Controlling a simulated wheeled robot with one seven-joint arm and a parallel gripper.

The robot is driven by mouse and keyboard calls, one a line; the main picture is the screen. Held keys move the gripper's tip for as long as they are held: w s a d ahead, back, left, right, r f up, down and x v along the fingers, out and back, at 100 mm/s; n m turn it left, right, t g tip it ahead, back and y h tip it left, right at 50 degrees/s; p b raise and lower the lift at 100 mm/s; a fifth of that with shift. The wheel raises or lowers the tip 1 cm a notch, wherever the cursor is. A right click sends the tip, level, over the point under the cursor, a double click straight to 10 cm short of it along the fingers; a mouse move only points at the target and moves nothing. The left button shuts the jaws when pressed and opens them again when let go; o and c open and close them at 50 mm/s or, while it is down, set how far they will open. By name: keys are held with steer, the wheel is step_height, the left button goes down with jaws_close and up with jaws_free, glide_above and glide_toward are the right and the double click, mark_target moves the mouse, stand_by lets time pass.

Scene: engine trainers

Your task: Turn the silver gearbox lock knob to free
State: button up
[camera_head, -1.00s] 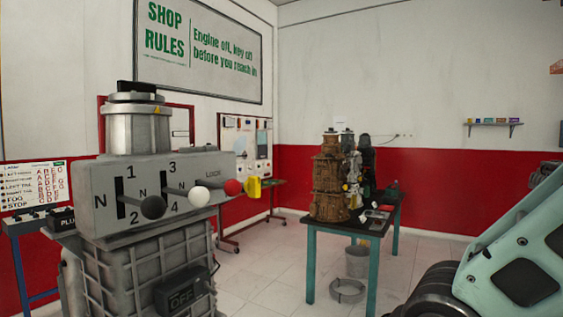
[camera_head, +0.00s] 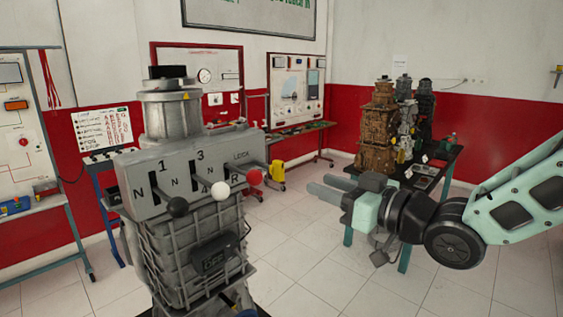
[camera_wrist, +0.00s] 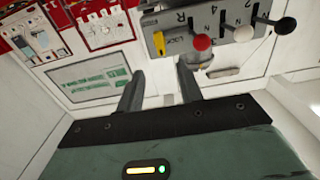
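The silver gearbox (camera_head: 208,222) stands at left of centre in the head view. Its grey plate (camera_head: 140,168) carries shift slots and black, white and red (camera_head: 254,177) ball levers. A yellow knob (camera_head: 277,173) shows at the plate's right end, near the "LOCK" lettering. In the wrist view, the yellow knob (camera_wrist: 159,43) sits beside that lettering, left of the red ball (camera_wrist: 202,42). My gripper (camera_head: 318,184) is open and empty, right of the knob and apart from it. In the wrist view my open fingers (camera_wrist: 159,67) point toward the knob side of the plate.
The red, white and black levers stick out close to the knob. A black box (camera_head: 214,256) hangs on the gearbox front. A table (camera_head: 447,165) with brown, grey and black engine units stands behind my arm. Panels line the back wall. Floor between gearbox and table is clear.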

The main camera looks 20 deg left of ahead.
mark_target(283, 171)
steer(key=p+x, duration=0.5)
steer(key=x, duration=0.7)
steer(key=shift+w+a+r, duration=0.1)
steer(key=shift+a, duration=0.15)
jaws_close()
